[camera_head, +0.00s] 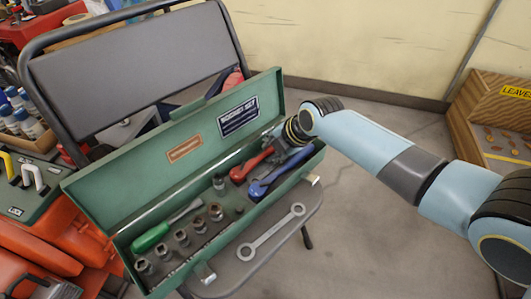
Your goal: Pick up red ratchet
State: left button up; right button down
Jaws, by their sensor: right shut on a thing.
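The red ratchet (251,165) lies in the back right part of the open green toolbox (150,209), running up towards my right gripper. My right gripper (287,150) reaches into the box from the right and is shut on the red ratchet's upper right end. Its fingers and wrist partly hide that end. I cannot see clear lift off the box floor. A blue ratchet (268,184) lies just in front of the red one, close to the fingers. My left gripper is not in view.
The toolbox also holds a green screwdriver (152,238) and several sockets (198,222). A wrench (270,232) lies on the chair seat in front. The raised lid (168,150) stands behind the tools. A wooden crate (480,120) is at the right. Floor between is clear.

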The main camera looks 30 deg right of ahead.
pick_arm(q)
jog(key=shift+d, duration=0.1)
pick_arm(e)
jog(key=shift+r, duration=0.1)
jog(key=shift+r, duration=0.3)
notch_tip(320, 180, up, 4)
jog(key=shift+r+p, duration=0.1)
jog(key=shift+p, duration=1.05)
pick_arm(q)
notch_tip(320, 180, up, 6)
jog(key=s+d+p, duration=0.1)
jog(key=p, duration=0.5)
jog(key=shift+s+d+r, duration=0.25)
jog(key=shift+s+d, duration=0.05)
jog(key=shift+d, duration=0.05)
pick_arm(e)
jog(key=s+d+r, duration=0.6)
jog(key=s+r, duration=0.3)
jog(key=shift+s+d, duration=0.3)
jog(key=shift+s, duration=0.05)
